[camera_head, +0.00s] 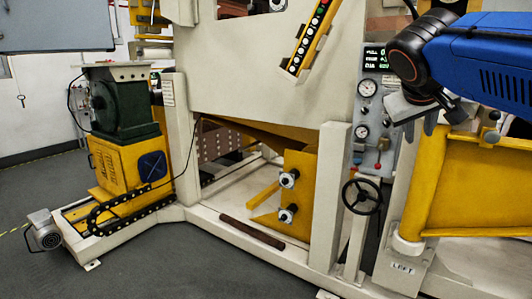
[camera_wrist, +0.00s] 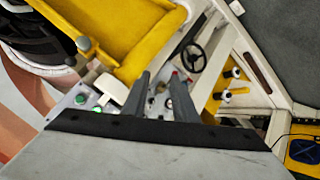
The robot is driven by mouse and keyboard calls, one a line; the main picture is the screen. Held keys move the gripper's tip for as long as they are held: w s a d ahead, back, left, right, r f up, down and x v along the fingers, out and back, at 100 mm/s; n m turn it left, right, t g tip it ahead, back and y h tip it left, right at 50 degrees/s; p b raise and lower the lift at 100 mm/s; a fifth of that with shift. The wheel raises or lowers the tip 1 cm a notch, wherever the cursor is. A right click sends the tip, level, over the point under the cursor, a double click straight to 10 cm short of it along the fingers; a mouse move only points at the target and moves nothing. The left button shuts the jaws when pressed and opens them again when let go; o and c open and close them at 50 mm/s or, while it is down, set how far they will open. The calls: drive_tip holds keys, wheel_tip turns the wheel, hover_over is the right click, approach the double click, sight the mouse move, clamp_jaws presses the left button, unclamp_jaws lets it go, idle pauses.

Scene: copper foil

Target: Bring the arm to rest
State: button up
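My gripper (camera_head: 419,127) hangs from my blue arm at the upper right of the head view, in front of the machine's gauge panel (camera_head: 368,110) and yellow frame. Its two grey fingers stand apart with nothing between them. In the wrist view the gripper (camera_wrist: 160,76) points toward the panel, with the parted fingers in the middle of the picture. Part of the panel is hidden behind the fingers. I cannot tell the exact distance from the fingers to the panel.
A black handwheel (camera_head: 361,196) sits below the panel. A yellow frame (camera_head: 475,185) stands beneath my arm, close to it. A green motor unit on a yellow base (camera_head: 117,166) stands at the left. Open grey floor (camera_head: 160,265) lies in front.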

drive_tip(key=s+a+f+g+y, duration=0.1)
drive_tip(key=s+a+f+y, duration=0.1)
drive_tip(key=s+f, duration=0.4)
drive_tip(key=s+a+f+g+y, duration=0.1)
drive_tip(key=s+f, duration=0.6)
drive_tip(key=f, duration=0.8)
drive_tip(key=s+a+f+g+y, duration=0.1)
drive_tip(key=s+a+f+y, duration=0.2)
drive_tip(key=s+f, duration=0.4)
wheel_tip(320, 180, down, 4)
drive_tip(key=shift+a+f, duration=0.15)
drive_tip(key=shift+a, duration=0.05)
